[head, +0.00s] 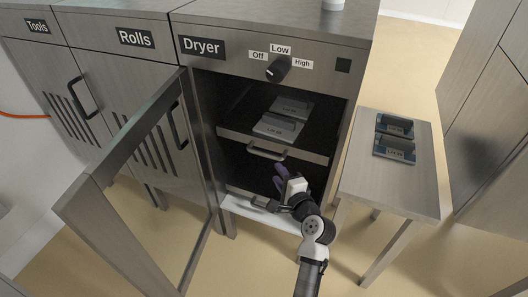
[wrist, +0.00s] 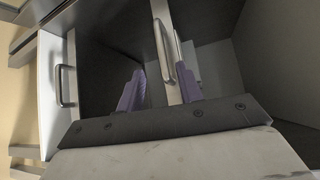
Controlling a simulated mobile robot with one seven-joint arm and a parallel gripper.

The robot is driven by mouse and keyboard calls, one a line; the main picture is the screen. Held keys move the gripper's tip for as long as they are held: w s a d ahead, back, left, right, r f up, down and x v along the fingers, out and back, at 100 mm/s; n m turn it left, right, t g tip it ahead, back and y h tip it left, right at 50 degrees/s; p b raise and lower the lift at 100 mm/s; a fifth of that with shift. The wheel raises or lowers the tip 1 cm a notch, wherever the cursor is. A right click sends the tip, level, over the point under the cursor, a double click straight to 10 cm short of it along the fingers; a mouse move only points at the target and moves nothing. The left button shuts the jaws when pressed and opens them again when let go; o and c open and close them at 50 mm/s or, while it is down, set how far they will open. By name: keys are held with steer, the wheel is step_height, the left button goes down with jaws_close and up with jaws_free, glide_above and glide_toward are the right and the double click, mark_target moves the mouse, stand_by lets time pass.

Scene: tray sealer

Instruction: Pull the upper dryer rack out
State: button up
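The upper dryer rack (head: 232,134) is inside the open dryer and carries two grey labelled packs (head: 278,127). Its bar handle (head: 266,153) is on its front edge; the handle also shows in the wrist view (wrist: 161,48). My gripper (head: 277,187) is in front of the dryer opening, below and slightly right of that handle in the head view. In the wrist view its purple fingers (wrist: 156,75) are spread apart, with the handle in the gap between them, nearer the right finger. No grip on the handle shows.
The glass-panelled dryer door (head: 140,130) stands open to the left. A lower pale front (head: 245,208) with a handle sits under my gripper; its handle shows in the wrist view (wrist: 63,86). A side table (head: 385,185) at right holds two blue-grey packs (head: 394,136).

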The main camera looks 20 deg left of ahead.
mark_target(266, 156)
steer(key=p+x, duration=0.1)
steer(key=x, duration=1)
steer(key=shift+w+a+p, duration=0.25)
steer(key=shift+w+p, duration=0.05)
steer(key=shift+p, duration=0.05)
steer(key=shift+c, duration=0.2)
jaws_close()
